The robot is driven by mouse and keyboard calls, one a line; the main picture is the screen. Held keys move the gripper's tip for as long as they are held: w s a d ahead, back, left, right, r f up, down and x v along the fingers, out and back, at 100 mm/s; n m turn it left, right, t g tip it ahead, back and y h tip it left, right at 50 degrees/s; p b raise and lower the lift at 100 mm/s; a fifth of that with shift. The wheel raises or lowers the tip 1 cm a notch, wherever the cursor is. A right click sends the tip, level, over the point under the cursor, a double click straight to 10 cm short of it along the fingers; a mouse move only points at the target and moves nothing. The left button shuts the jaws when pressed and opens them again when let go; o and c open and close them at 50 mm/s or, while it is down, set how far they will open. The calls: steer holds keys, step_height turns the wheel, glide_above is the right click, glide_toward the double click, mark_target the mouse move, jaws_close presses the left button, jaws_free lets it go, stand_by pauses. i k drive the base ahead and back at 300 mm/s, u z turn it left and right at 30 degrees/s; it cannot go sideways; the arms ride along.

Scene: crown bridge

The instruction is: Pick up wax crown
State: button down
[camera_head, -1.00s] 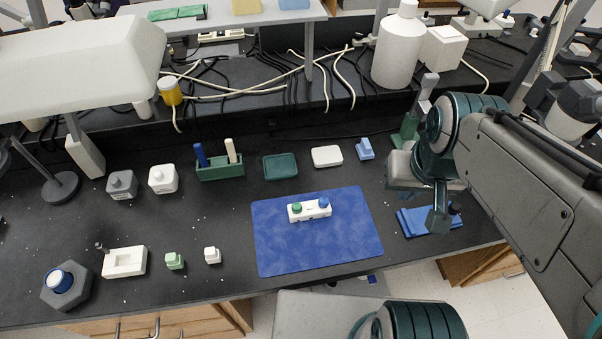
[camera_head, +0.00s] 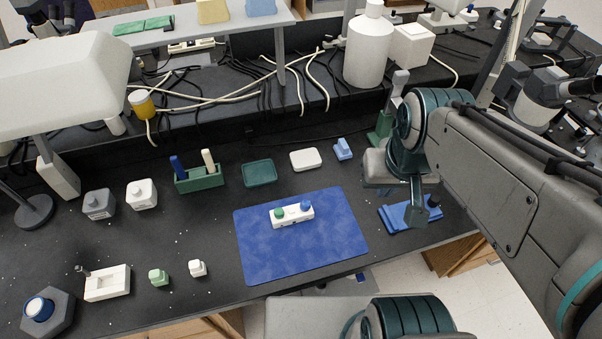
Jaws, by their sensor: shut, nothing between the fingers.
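Two small tooth-shaped pieces stand on the black bench at the lower left: a pale green one (camera_head: 159,277) and a white one (camera_head: 198,268). I cannot tell for sure which piece is the wax crown. A white block (camera_head: 305,216) on the blue mat (camera_head: 255,259) carries a green piece (camera_head: 280,213) and a blue piece (camera_head: 306,205). My gripper (camera_head: 417,208) hangs at the right, pointing down, shut and empty. It appears in front of the blue stand (camera_head: 396,219), well to the right of the small pieces.
A white holder (camera_head: 106,285) and a dark hexagonal base (camera_head: 60,315) sit lower left. The bench between is mostly clear.

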mark_target(305, 205)
steer(key=k, duration=1.3)
steer(key=z, duration=0.65)
steer(key=i, duration=1.4)
steer(key=u, duration=0.75)
